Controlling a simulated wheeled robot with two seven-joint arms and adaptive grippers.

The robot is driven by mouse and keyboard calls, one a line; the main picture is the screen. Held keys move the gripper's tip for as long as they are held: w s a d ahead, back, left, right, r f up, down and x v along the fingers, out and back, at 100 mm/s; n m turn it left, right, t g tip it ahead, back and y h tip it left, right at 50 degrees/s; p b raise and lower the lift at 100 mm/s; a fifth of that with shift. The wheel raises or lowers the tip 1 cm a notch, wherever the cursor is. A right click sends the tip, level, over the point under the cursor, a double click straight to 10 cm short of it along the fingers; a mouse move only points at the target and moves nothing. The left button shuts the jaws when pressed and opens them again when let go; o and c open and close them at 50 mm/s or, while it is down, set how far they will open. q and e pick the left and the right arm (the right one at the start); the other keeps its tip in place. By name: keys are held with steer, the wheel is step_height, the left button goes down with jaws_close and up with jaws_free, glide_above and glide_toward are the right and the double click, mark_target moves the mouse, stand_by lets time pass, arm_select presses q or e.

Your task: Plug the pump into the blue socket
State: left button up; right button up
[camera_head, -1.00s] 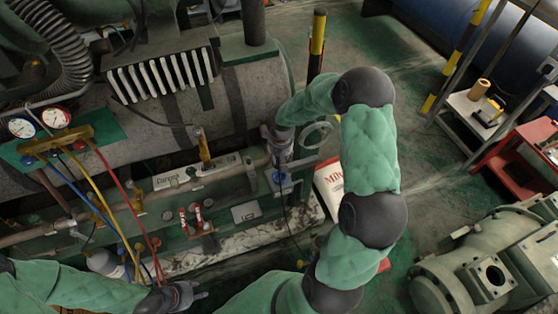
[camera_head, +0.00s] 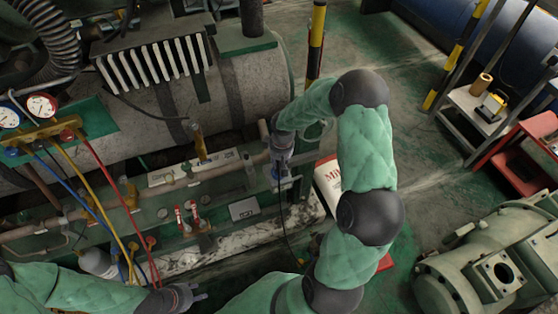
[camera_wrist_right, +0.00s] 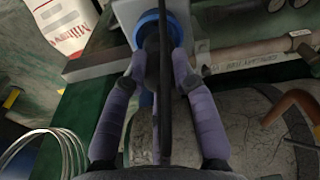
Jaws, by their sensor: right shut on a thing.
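The blue socket (camera_wrist_right: 147,30) shows as a blue ring on a grey box in the right wrist view. In the head view it sits just below my right gripper (camera_head: 282,158) at the pipe's right end. In the wrist view my right gripper (camera_wrist_right: 161,75) is shut on the dark plug (camera_wrist_right: 152,66), whose black cable runs down the middle of the picture. The plug's front overlaps the blue ring; how deep it sits is hidden. My left gripper (camera_head: 199,291) hangs empty at the bottom of the head view; its finger gap is unclear.
A gauge manifold (camera_head: 45,131) with red, yellow and blue hoses is at the left. A white bag (camera_head: 329,184) lies on the floor beside the socket. A red cart (camera_head: 510,160) and a green-grey compressor (camera_head: 480,262) stand right. Open floor lies between them.

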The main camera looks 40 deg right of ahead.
stand_by(0.6)
steer(key=shift+w, duration=0.1)
stand_by(0.4)
steer(key=shift+f+b, duration=1.15)
steer(key=shift+f, duration=0.45)
stand_by(0.5)
steer(key=o, duration=1.1)
steer(key=shift+r, duration=0.1)
steer(key=r, duration=0.8)
steer(key=s+r, duration=0.1)
steer(key=r, duration=0.2)
steer(key=shift+s+a+r, duration=0.1)
steer(key=shift+r, duration=0.3)
